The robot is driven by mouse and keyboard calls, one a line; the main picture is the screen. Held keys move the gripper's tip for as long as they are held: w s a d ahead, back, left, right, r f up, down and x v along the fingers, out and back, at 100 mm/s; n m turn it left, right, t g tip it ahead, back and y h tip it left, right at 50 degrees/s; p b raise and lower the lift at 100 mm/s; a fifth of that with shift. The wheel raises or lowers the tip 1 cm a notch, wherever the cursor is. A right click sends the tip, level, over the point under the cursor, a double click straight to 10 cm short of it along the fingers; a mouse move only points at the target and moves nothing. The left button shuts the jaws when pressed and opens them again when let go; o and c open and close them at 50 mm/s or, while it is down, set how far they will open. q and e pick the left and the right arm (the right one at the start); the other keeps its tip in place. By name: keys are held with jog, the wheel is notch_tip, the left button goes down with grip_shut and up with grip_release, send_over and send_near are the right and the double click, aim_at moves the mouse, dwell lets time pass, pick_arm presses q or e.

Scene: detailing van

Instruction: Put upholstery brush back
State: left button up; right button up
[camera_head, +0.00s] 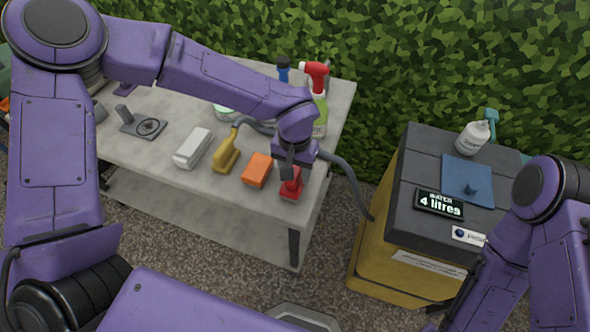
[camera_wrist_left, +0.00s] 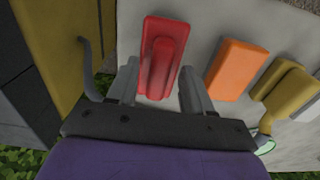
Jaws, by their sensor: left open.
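A red brush-like block (camera_head: 291,186) with a raised ridge on top lies near the right end of the grey table. It also shows in the left wrist view (camera_wrist_left: 163,58). My left gripper (camera_head: 289,172) is open just over it; in the left wrist view its fingers (camera_wrist_left: 159,82) stand on either side of the block's near end, not closed on it. A yellow, handled tool (camera_head: 226,157) lies further left. I cannot tell by a label which one is the upholstery brush. My right arm is at the lower right, its gripper out of view.
An orange block (camera_head: 257,170) lies close beside the red one, with a white block (camera_head: 192,148) further left. A red-topped spray bottle (camera_head: 318,100) stands at the back. The yellow and black water unit (camera_head: 410,160) is to the right, across a gap from the table (camera_head: 155,170).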

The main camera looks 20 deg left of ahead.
pick_arm(q)
notch_tip(320, 180, up, 12)
jog(key=shift+p, duration=0.35)
jog(key=shift+f, duration=0.15)
